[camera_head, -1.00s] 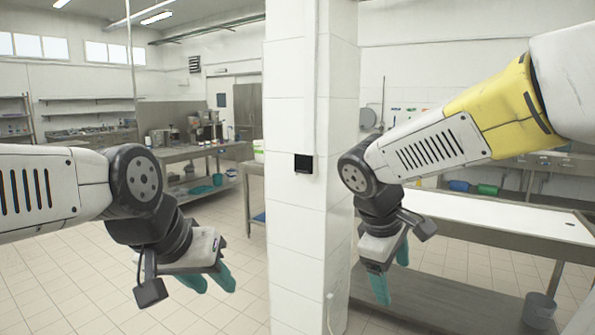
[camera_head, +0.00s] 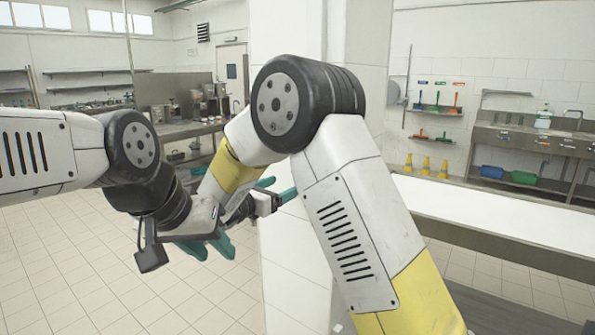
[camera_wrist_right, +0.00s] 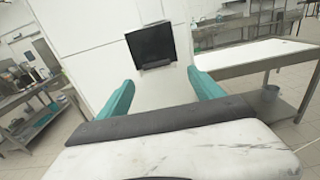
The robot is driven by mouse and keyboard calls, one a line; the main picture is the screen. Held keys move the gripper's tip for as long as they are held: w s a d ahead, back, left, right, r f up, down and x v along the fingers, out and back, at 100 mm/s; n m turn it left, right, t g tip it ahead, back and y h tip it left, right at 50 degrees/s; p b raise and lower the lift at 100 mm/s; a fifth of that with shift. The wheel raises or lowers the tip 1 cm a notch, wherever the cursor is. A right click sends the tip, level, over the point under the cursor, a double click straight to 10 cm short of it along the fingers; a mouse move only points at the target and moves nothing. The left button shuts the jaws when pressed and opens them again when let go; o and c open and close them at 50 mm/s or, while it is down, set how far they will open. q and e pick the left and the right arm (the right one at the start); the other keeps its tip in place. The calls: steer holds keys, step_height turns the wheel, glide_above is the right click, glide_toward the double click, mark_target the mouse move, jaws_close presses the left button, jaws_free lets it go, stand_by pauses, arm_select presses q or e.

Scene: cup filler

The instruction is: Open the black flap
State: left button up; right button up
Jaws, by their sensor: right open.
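The black flap (camera_wrist_right: 151,44) is a dark square on the white tiled pillar, with a small lip along its lower edge. It looks shut in the right wrist view. In the head view my right arm hides it. My right gripper (camera_wrist_right: 160,76) is open and empty, its teal fingers apart either side below the flap; I see no contact. The right gripper also shows in the head view (camera_head: 278,188), in front of the pillar. My left gripper (camera_head: 208,249) hangs open and empty above the floor at the left.
The white pillar (camera_head: 290,265) stands in the middle. A white-topped table (camera_head: 500,215) is at its right. A steel bench (camera_head: 190,130) with items stands at the back left. The tiled floor (camera_head: 90,265) at the left is clear.

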steer(key=x, duration=0.8)
steer(key=shift+w+a, duration=0.2)
steer(key=shift+a, duration=0.15)
jaws_close()
